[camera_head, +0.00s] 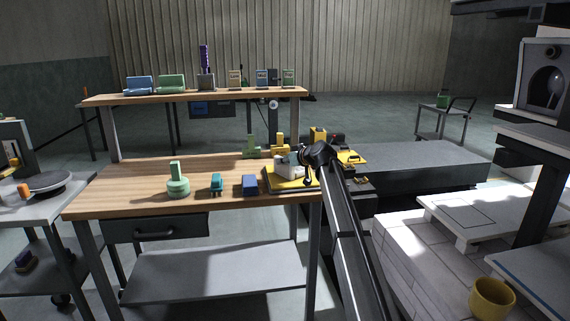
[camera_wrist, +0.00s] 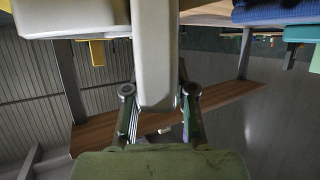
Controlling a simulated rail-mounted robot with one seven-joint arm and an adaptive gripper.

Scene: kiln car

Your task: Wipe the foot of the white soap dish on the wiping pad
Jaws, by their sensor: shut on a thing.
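The white soap dish (camera_head: 287,166) is at the right end of the wooden bench, above or on the yellow wiping pad (camera_head: 293,187). My gripper (camera_head: 302,165) is shut on the dish from the right. In the wrist view, a pale off-white piece of the dish (camera_wrist: 156,60) stands between the two fingers of my gripper (camera_wrist: 158,110). The dish's foot is hidden, and I cannot tell whether it touches the pad.
A blue block (camera_head: 250,185), a teal piece (camera_head: 216,184) and a green round-based piece (camera_head: 178,184) stand left of the pad. Yellow (camera_head: 281,145) and green (camera_head: 252,147) pieces stand behind it. The bench's front left is clear.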

